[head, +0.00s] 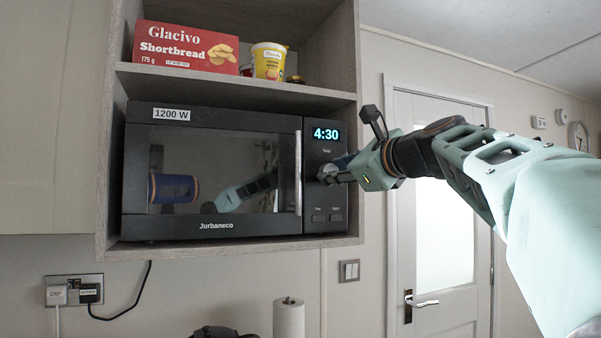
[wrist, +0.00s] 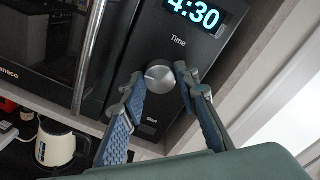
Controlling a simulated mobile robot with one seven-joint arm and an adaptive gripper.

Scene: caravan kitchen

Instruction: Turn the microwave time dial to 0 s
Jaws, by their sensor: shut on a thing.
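The black microwave (head: 210,175) sits in a wooden wall cabinet with its door closed. Its display (head: 326,134) reads 4:30. The round silver time dial (wrist: 160,78) is below the "Time" label in the wrist view, with a pale mark on its upper left. My gripper (wrist: 160,82) is shut on the dial, with one blue-padded finger on each side of it. In the head view my gripper (head: 334,175) reaches in from the right and hides most of the dial. Two buttons (head: 327,218) are below the dial.
A shelf above the microwave holds a red shortbread box (head: 185,47) and a yellow cup (head: 268,61). The cabinet's right side wall (head: 354,220) is close to the dial. A kettle (wrist: 58,145) and a paper roll (head: 289,318) are below. A door (head: 440,230) is at the right.

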